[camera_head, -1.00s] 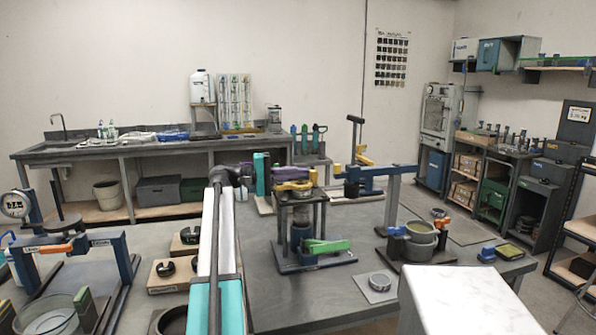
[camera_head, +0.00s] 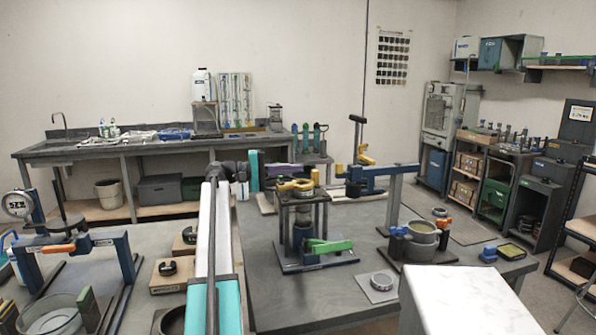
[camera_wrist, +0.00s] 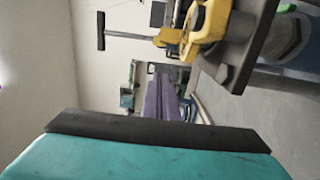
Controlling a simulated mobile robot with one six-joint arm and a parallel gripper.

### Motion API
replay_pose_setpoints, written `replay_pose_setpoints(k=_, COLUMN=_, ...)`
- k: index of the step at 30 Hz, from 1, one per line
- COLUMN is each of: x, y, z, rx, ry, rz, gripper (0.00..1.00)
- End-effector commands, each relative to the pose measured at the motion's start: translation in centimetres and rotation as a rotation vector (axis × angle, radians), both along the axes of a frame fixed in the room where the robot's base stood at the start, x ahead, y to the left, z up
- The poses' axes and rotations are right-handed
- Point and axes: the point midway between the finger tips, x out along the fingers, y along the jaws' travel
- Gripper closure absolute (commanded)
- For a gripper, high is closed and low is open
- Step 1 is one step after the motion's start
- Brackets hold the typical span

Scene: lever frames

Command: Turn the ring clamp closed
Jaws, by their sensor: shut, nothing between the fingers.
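The ring clamp (camera_head: 297,185), a yellow ring with a small upright yellow tab at its right, sits on top of a dark stand on the grey table. In the wrist view the yellow ring (camera_wrist: 207,24) shows at the upper right, partly cut off by the top edge. My gripper (camera_head: 298,171) has a teal body and purple fingers and is just behind and above the ring in the head view. The purple fingers (camera_wrist: 161,84) look together and empty in the wrist view. Whether they touch the ring or its tab cannot be told.
A green lever (camera_head: 330,246) sticks out low on the stand. A blue arm fixture (camera_head: 385,171) stands behind right, and a pot with an orange handle (camera_head: 421,232) stands at right. A small round part (camera_head: 381,281) lies in front.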

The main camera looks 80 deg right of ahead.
Motion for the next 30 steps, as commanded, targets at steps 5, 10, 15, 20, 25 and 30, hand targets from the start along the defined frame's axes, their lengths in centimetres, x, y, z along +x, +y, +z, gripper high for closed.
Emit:
replay_pose_setpoints(k=5, x=3.2, y=0.8, z=0.0, rx=0.000, ry=0.000, rz=0.004, gripper=1.00)
replay_pose_setpoints(k=10, x=5.8, y=1.5, z=0.0, rx=0.000, ry=0.000, rz=0.004, gripper=1.00)
replay_pose_setpoints(k=15, x=7.7, y=2.0, z=0.0, rx=0.000, ry=0.001, rz=0.004, gripper=1.00)
replay_pose_setpoints(k=20, x=8.4, y=2.3, z=0.0, rx=0.001, ry=0.000, rz=0.003, gripper=1.00)
replay_pose_setpoints(k=25, x=8.6, y=2.3, z=0.0, rx=0.001, ry=0.000, rz=0.003, gripper=1.00)
replay_pose_setpoints(k=30, x=8.6, y=2.3, z=0.0, rx=0.001, ry=0.000, rz=0.004, gripper=1.00)
